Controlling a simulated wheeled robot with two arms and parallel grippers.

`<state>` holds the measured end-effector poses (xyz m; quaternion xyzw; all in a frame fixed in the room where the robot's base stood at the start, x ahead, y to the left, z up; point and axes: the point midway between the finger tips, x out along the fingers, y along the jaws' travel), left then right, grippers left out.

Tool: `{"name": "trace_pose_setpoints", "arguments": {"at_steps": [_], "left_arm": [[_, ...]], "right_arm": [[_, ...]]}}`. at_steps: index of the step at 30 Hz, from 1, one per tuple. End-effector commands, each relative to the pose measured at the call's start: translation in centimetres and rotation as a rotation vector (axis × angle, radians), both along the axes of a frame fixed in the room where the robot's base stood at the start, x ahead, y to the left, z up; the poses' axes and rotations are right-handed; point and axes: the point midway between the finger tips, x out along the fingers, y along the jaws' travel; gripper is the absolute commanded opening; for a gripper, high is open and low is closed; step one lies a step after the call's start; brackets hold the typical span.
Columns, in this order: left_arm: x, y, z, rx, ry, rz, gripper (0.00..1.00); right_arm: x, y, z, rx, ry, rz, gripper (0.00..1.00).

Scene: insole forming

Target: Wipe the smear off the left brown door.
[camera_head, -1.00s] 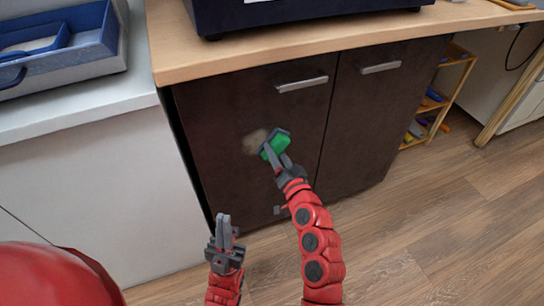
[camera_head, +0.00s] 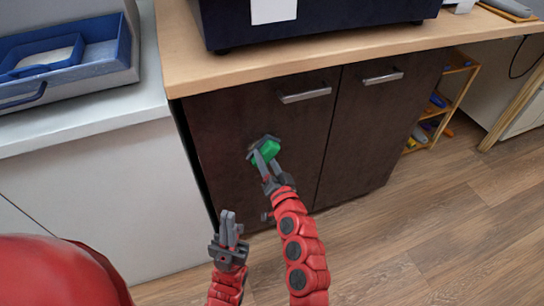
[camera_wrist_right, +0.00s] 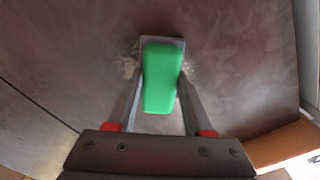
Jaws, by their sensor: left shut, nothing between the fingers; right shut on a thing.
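The left brown door (camera_head: 222,135) is the left of two dark cabinet doors under a wooden worktop. My right gripper (camera_head: 264,163) is shut on a green sponge (camera_head: 268,152) with a grey pad side, held at the door's face. In the right wrist view the green sponge (camera_wrist_right: 161,78) sits between the two fingers, its grey pad against or very near the door. Faint pale traces of the smear (camera_wrist_right: 131,66) show beside the pad there; the rest is hidden behind the sponge. My left gripper (camera_head: 228,225) is shut and empty, low in front of the cabinet.
The door has a metal handle (camera_head: 305,95) above the sponge. The right brown door (camera_head: 370,125) is shut beside it. A white cabinet (camera_head: 95,190) stands at left with a blue tray (camera_head: 50,65) on top. An open shelf (camera_head: 450,90) stands at right. The wooden floor is clear.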

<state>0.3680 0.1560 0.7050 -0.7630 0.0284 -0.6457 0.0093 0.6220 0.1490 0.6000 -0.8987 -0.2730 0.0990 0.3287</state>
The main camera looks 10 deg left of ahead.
Motion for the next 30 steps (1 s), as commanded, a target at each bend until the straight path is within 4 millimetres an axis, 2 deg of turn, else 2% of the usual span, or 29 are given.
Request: {"name": "trace_pose_setpoints", "arguments": {"at_steps": [3, 11, 21, 30], "left_arm": [[0.0, 0.0, 0.9, 0.000, 0.000, 0.000, 0.00], [0.0, 0.0, 1.8, 0.000, 0.000, 0.000, 0.00], [0.0, 0.0, 3.2, 0.000, 0.000, 0.000, 0.00], [0.0, 0.0, 1.8, 0.000, 0.000, 0.000, 0.00]], "right_arm": [[-0.9, 1.3, 0.2, 0.000, 0.005, 0.011, 0.00], [-2.2, 3.0, 0.1, 0.000, 0.004, 0.009, 0.00], [-2.3, 2.8, 1.8, 0.000, 0.002, 0.006, 0.00], [-1.2, 1.4, 1.4, 0.001, -0.001, 0.000, 0.00]]}}
